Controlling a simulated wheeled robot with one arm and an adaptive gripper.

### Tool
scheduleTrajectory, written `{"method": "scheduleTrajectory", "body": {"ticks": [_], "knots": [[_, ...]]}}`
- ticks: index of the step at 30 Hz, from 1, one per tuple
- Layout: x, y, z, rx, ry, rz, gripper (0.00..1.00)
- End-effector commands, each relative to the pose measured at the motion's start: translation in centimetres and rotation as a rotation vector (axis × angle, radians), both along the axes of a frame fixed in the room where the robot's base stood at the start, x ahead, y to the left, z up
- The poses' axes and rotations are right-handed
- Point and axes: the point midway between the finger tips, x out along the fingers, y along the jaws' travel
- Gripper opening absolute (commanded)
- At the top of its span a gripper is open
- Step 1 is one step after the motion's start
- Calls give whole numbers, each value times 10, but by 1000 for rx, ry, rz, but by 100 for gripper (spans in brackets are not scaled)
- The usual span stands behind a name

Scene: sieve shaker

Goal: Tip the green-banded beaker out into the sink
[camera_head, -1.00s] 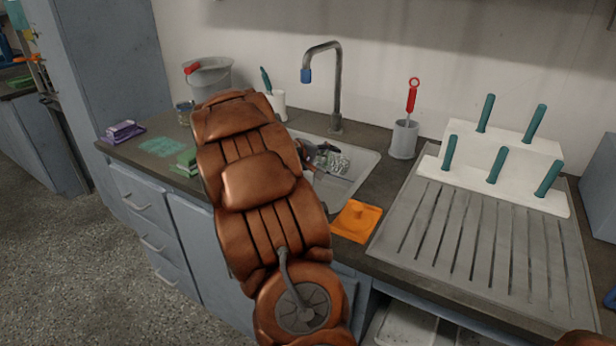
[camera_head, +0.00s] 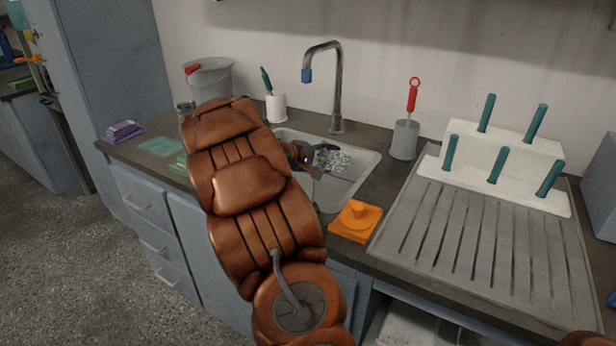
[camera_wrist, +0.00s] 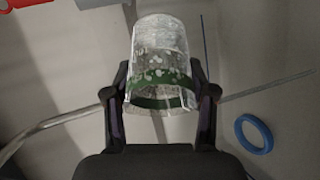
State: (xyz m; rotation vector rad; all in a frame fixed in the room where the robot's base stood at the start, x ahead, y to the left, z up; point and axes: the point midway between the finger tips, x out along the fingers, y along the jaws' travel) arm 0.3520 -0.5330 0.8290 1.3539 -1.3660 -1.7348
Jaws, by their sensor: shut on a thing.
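The green-banded beaker (camera_wrist: 160,60) is clear glass with a green band near the end closest to my gripper in the wrist view. My gripper (camera_wrist: 160,98) is shut on it, one finger on each side. In the head view the beaker (camera_head: 332,160) shows tilted over the sink (camera_head: 352,188), with my gripper (camera_head: 312,156) at its left. My arm hides the sink's left part. Pale specks show on the beaker's wall; I cannot tell whether anything is left inside.
A grey tap (camera_head: 338,90) with a blue tip stands behind the sink. A grey brush holder (camera_head: 403,140) and an orange item (camera_head: 356,220) are at its right. A slotted drainer (camera_head: 470,240) and white peg rack (camera_head: 510,165) lie further right. A bucket (camera_head: 208,80) stands back left.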

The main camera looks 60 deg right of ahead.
Motion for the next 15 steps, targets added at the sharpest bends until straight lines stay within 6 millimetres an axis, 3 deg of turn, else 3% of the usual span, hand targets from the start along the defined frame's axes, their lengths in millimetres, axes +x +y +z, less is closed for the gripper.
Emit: {"method": "scheduleTrajectory", "body": {"ticks": [15], "knots": [[2,2,1,-40,42,3,16]]}}
